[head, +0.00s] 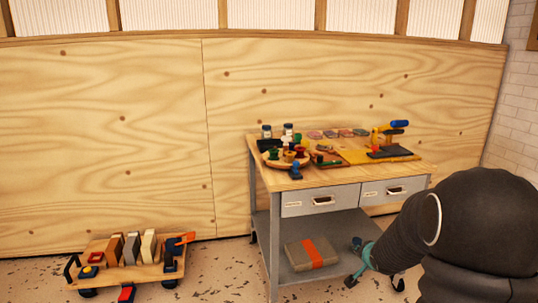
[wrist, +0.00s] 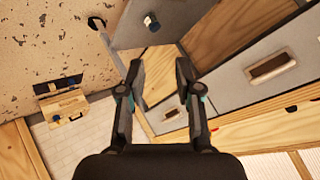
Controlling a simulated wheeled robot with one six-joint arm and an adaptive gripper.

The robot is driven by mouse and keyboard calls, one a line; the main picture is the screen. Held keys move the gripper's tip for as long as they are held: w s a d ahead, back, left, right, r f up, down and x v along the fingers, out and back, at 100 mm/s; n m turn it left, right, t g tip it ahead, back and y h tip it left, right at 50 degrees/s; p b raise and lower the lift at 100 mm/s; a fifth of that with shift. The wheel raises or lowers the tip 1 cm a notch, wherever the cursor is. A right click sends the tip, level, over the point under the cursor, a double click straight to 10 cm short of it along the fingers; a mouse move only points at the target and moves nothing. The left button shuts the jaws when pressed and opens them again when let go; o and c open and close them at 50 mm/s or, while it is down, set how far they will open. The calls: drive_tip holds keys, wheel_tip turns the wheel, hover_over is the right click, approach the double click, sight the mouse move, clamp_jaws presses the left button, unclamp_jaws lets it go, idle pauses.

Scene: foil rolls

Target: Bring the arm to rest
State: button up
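My dark arm (head: 470,235) reaches in from the lower right in the head view. My gripper (head: 353,263), dark with teal parts, is in front of the grey lower shelf of the workbench, close to its right end. In the wrist view, my gripper (wrist: 160,75) has its two fingers apart with nothing between them. The arm hides the right front of the workbench.
The wooden-topped workbench (head: 310,184) has two grey drawers and carries jars, spools and tools. A parcel with an orange band (head: 311,254) lies on its lower shelf (head: 268,225). A low wheeled dolly (head: 120,275) stands at left. Speckled floor between them is clear.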

drive_tip(key=s+a+r+n+g, duration=0.3)
drive_tip(key=s, duration=0.8)
drive_tip(key=s+a+r+n+g, duration=0.2)
drive_tip(key=s+n+g, duration=0.15)
drive_tip(key=s, duration=0.65)
drive_tip(key=s+a+r+n+t, duration=0.1)
drive_tip(key=s+a+r, duration=0.3)
drive_tip(key=s, duration=0.2)
drive_tip(key=s+a+r+n+t+y, duration=0.1)
drive_tip(key=s+a+r+n, duration=0.1)
drive_tip(key=s+a+r, duration=0.2)
drive_tip(key=shift+s+a+r, duration=0.4)
drive_tip(key=shift+s+r, duration=0.3)
drive_tip(key=shift+s, duration=1.05)
